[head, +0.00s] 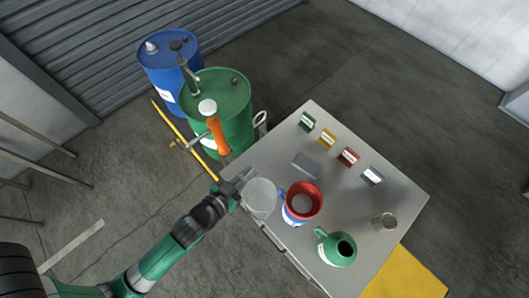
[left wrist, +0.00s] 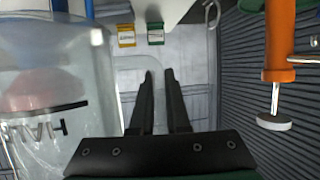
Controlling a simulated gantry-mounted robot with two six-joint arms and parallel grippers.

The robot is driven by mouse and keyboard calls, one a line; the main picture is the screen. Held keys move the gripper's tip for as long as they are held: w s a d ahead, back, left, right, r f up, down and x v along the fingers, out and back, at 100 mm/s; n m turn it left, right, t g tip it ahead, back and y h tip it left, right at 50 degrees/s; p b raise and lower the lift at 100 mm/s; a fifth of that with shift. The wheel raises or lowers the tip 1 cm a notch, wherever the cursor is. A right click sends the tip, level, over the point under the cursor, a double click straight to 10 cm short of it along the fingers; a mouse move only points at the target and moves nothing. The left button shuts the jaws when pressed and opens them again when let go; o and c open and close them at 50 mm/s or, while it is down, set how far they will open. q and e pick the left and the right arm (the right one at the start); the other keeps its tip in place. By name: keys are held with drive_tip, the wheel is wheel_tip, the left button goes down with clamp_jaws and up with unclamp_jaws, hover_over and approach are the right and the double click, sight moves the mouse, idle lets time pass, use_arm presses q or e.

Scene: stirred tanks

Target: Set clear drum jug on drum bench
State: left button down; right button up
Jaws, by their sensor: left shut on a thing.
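The clear jug (head: 261,198) is at the left edge of the grey metal bench (head: 262,158) in the head view. It fills the left side of the left wrist view (left wrist: 60,90), see-through, with other things blurred behind it. My left gripper (head: 238,183) is on the jug's left side. In the left wrist view its fingers (left wrist: 160,78) are nearly together on the jug's faint clear handle. I cannot tell whether the jug's base touches the bench. My right gripper is not in view.
Beside the jug stand a blue jug with a red funnel (head: 303,202), a green jug (head: 338,249) and a metal cup (head: 384,222). Coloured label blocks (head: 327,140) line the far edge. A green drum (head: 232,112) with an orange-handled tap (head: 219,137) and a blue drum (head: 160,62) stand behind.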

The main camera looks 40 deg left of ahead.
use_arm(q)
drive_tip(key=w+a+f+b, duration=0.5)
drive_tip(key=w+a+f, duration=0.3)
drive_tip(key=shift+w+a+f+b, duration=0.3)
drive_tip(key=shift+w+a+b, duration=0.05)
drive_tip(key=shift+w, duration=0.2)
drive_tip(key=shift+w+a+f+b, duration=0.15)
drive_tip(key=shift+f+b, duration=0.4)
drive_tip(key=shift+f, duration=0.45)
drive_tip(key=shift+w+a+f+b, duration=0.15)
drive_tip(key=shift+f+b, duration=0.35)
drive_tip(key=shift+f, duration=0.45)
drive_tip(key=shift+f, duration=0.1)
drive_tip(key=c, duration=1.3)
unclamp_jaws()
drive_tip(key=shift+f, duration=0.15)
drive_tip(key=shift+c, duration=0.2)
drive_tip(key=o, duration=0.4)
drive_tip(key=shift+o, duration=0.2)
